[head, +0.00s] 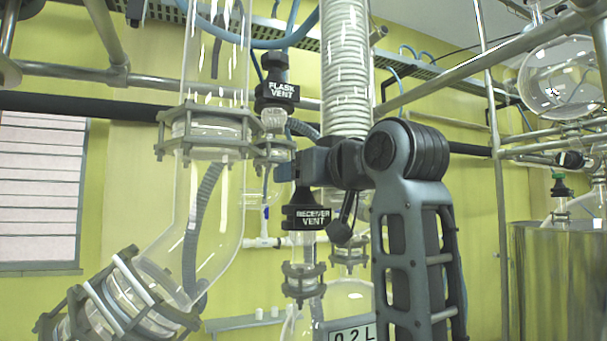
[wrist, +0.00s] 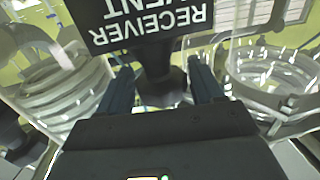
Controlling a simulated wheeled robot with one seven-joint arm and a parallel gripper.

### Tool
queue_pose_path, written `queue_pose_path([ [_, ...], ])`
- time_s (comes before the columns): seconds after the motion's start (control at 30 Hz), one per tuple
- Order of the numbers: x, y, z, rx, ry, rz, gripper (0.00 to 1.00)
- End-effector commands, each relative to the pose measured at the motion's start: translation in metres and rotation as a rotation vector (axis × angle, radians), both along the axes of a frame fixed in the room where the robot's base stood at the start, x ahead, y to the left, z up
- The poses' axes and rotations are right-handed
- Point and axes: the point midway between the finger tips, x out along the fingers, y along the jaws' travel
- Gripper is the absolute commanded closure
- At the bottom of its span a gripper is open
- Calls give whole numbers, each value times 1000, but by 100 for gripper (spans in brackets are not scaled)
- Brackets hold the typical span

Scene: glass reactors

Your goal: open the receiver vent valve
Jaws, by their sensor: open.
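The receiver vent valve (head: 306,215) is a black valve with a white "RECEIVER VENT" label, upright on a glass neck in the middle of the head view. My gripper (head: 292,170) is just above the label and hides much of the valve's top. In the wrist view, the label (wrist: 150,22) appears upside down and the dark knob (wrist: 160,85) stands between the two fingers of my open gripper (wrist: 160,78). A gap shows on each side of the knob. Whether either finger touches it I cannot tell.
The similar flask vent valve (head: 277,92) is up and left of my gripper. A glass coil column (head: 346,70) stands close behind. A large glass tube (head: 205,200) is at the left, and metal pipes (head: 450,78) cross at the right.

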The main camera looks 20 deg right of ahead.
Motion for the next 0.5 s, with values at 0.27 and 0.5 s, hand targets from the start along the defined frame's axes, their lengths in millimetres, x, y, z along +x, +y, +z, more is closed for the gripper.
queue_pose_path([
  [0.27, -1, 3, 9, 5, -21, -216, 30],
  [0.5, 0, 2, 9, 4, -19, -393, 30],
])
